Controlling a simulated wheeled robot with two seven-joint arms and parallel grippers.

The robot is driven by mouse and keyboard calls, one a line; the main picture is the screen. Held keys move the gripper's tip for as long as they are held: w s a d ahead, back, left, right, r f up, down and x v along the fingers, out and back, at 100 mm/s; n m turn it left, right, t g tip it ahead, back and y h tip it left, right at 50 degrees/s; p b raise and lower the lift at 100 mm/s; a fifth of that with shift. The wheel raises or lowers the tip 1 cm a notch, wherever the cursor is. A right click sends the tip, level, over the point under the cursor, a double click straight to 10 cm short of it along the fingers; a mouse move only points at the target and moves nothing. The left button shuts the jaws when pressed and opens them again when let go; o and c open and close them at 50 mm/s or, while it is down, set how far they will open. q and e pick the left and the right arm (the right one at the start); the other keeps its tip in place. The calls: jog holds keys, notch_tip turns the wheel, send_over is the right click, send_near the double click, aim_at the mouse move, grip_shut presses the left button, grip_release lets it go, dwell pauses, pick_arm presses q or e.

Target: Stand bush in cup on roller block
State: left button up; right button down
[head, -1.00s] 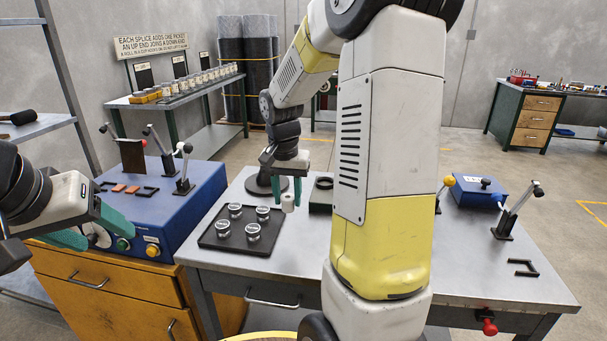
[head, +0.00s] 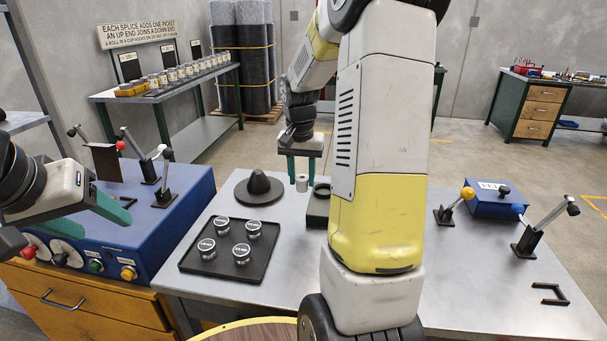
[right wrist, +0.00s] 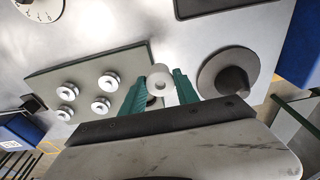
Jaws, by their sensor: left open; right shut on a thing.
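The bush (head: 302,183) is a small pale cylinder; its bore shows in the right wrist view (right wrist: 160,78). My right gripper (head: 303,173) is shut on it and holds it in the air, beside and above the roller block. The roller block (head: 316,218) is dark green with a dark round cup (head: 322,189) on top. My right arm hides part of the block, and I cannot see into the cup. My left gripper (head: 92,220) is open and empty in front of the blue machine at left.
A dark tray (head: 187,262) with several silver-topped discs lies left of the block. A dark cone on a round base (head: 258,188) stands behind the tray. A blue box (head: 495,205), levers and a dark bracket (head: 550,294) are at right. The blue machine (head: 165,225) has upright levers.

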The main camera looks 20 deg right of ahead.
jog(key=w+d, duration=0.1)
jog(key=d, duration=0.2)
jog(key=w+d, duration=0.1)
jog(key=d, duration=0.2)
jog(key=w+d+f, duration=0.1)
jog(key=d, duration=0.2)
jog(key=shift+w, duration=0.4)
jog(key=shift+f, duration=1.7)
jog(key=shift+a+f, duration=0.1)
jog(key=shift+f, duration=0.05)
jog(key=shift+f, duration=0.35)
jog(key=shift+f, duration=0.1)
jog(key=c, duration=0.9)
grip_release()
